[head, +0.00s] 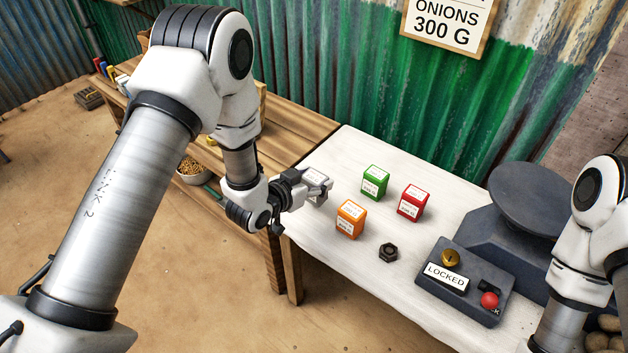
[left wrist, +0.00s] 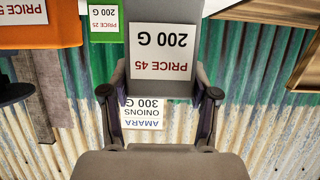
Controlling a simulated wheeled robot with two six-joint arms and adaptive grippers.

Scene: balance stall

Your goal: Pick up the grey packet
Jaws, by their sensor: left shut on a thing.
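The grey packet (head: 317,181) is at the left end of the white-topped table, with a white label on it. My left gripper (head: 304,189) is shut on it. In the left wrist view, the grey packet (left wrist: 163,52) sits between the two fingers (left wrist: 160,95), upside down in the picture, its label reading 200 G and PRICE 45. I cannot tell whether its bottom touches the cloth. My right arm shows at the right edge of the head view, but its gripper is out of view.
Orange (head: 350,219), green (head: 375,182) and red (head: 411,203) packets stand right of the grey one. A dark hex nut (head: 388,252), a control box (head: 464,281) marked LOCKED and a scale (head: 520,200) lie further right. A wooden bench (head: 290,128) is behind.

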